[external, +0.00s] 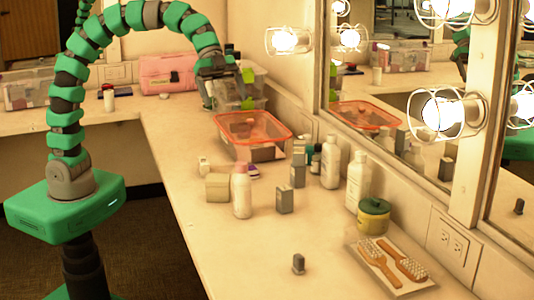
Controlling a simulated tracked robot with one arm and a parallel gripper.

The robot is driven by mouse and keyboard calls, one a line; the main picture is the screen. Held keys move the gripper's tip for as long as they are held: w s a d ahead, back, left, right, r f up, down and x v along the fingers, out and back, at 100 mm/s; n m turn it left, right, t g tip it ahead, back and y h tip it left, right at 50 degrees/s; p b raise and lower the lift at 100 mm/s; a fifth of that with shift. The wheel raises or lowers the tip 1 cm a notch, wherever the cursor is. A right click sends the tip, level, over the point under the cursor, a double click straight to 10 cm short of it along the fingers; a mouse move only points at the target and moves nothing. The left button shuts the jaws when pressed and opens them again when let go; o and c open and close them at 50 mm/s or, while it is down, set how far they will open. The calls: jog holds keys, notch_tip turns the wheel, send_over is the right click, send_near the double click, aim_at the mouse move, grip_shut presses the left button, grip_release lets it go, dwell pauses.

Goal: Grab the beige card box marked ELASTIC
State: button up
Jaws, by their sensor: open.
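A small beige box (217,187) stands on the counter, left of a white bottle with a pink cap (241,190). It is the likely ELASTIC card box, but I cannot read any marking on it. My gripper (210,98) hangs at the end of the green and grey arm, far behind the beige box. It points down beside a clear container and is open. Its fingers are small and partly hard to make out; I see nothing held.
An orange see-through basket (252,128) lies between my gripper and the beige box. Behind are a clear container with green clips (240,88) and a pink case (168,74). Bottles and small grey boxes (285,199) stand to the right, near the mirror. The front-left counter is clear.

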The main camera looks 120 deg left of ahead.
jog(key=s+a+f+m+g+h+b, duration=0.1)
jog(key=a+f+h+b, duration=0.15)
jog(key=f, duration=0.55)
jog(key=s+a+f+m+g+h+b, duration=0.1)
jog(key=s+a+f+m, duration=0.15)
jog(key=f, duration=0.45)
jog(key=m+h+b, duration=0.2)
jog(key=h+b, duration=0.2)
send_near(217, 192)
jog(key=shift+m+t, duration=0.25)
jog(key=shift+t, duration=0.15)
jog(key=shift+b+x, duration=1.05)
jog(key=shift+x, duration=2.3)
jog(key=shift+s, duration=0.2)
jog(key=c, duration=1.1)
